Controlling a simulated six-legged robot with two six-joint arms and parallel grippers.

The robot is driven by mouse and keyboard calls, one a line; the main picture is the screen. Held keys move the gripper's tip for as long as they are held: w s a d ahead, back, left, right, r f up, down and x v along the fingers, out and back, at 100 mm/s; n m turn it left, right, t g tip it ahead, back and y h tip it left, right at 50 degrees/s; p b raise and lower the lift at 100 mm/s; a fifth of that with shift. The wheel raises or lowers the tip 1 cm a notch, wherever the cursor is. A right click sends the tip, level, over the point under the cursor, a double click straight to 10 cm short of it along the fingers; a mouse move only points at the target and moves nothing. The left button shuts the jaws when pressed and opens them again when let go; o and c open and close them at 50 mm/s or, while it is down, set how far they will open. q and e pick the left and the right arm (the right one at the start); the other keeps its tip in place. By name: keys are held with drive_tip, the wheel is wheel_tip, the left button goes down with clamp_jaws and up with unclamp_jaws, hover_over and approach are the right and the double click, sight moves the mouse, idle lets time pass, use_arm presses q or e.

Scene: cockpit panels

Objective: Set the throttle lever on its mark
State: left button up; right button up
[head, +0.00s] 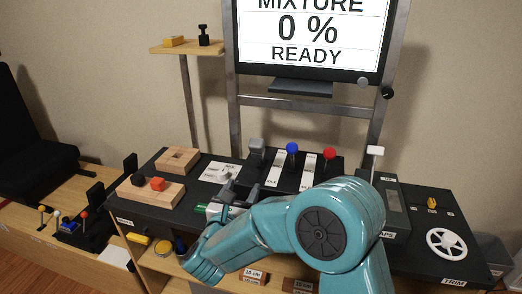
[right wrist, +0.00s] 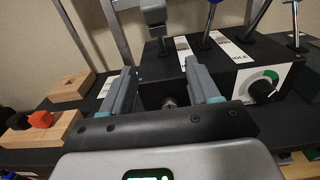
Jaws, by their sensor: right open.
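The throttle quadrant (head: 286,181) is a black box with white scale strips and a row of levers. The grey-knobbed lever (head: 257,147), apparently the throttle, stands at its left end; its knob also shows in the right wrist view (right wrist: 153,13), above and beyond the fingers. A blue-knobbed lever (head: 292,149) and a red-knobbed lever (head: 329,154) stand to its right. My right gripper (head: 240,186) is open and empty, low in front of the quadrant's left end; its fingers (right wrist: 160,72) point at the box, apart from the knob. My left gripper is out of view.
A monitor (head: 310,38) reads "MIXTURE 0 % READY". Wooden blocks (head: 150,190) lie left on the desk. A white-topped lever (head: 375,151) and a trim wheel (head: 446,243) stand right. A black dial (right wrist: 263,92) is right of the fingers. My right arm hides the front middle.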

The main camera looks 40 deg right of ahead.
sight(258, 157)
drive_tip(key=p+x, duration=0.3)
drive_tip(key=x, duration=1.1)
drive_tip(key=shift+w+d+r, duration=0.1)
drive_tip(key=shift+w+r, duration=0.05)
drive_tip(key=shift+x, duration=0.8)
clamp_jaws()
